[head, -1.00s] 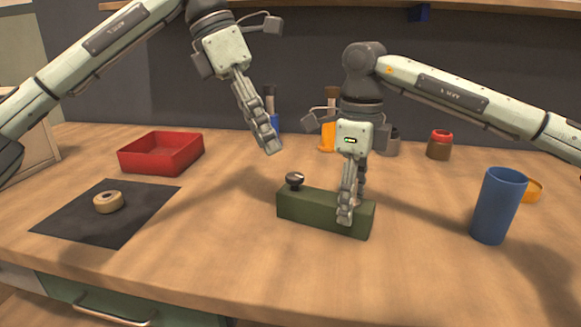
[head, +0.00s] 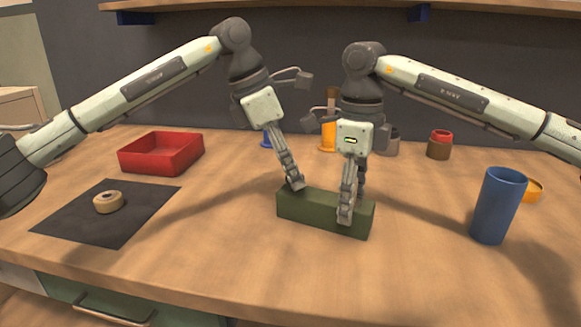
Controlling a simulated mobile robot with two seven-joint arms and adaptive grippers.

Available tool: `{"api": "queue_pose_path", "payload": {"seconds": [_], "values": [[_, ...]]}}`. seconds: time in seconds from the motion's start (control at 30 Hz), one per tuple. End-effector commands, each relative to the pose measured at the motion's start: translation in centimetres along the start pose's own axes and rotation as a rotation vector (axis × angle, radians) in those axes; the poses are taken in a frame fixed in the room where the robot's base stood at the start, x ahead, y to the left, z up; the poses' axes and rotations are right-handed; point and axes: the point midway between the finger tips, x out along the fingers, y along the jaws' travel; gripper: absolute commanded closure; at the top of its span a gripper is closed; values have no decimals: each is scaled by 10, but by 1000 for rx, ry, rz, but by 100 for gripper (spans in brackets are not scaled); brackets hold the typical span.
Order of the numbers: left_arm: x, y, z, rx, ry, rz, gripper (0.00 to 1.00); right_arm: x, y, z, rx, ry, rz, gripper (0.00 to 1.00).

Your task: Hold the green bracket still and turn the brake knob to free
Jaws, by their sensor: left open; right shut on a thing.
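The green bracket (head: 312,211) is a long block lying on the wooden table in the middle of the head view. My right gripper (head: 346,216) is shut on it near its right end. My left gripper (head: 296,185) is open, its fingers pointing down at the bracket's left end. The brake knob, dark and round on top of that end, is hidden now behind the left fingers. I cannot tell whether the fingers touch it.
A red tray (head: 135,163) and a dark mat (head: 80,222) with a tan ring (head: 108,202) lie to the left. A blue cup (head: 496,208) stands at the right, with an orange item (head: 534,191) behind it. Jars and tools stand at the back. The table's front middle is clear.

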Motion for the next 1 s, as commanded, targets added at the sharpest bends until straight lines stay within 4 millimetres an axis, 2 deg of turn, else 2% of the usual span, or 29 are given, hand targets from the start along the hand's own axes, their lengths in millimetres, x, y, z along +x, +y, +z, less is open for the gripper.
{"api": "queue_pose_path", "payload": {"seconds": [0.3,0.7,1.0], "values": [[3,0,0,0,0,1,49,1,0,0,1,2,1,100],[3,0,0,0,0,-1,98,1,0,0,2,2,1,100],[3,-2,0,-128,1,54,99,2,0,0,4,2,0,100]]}}
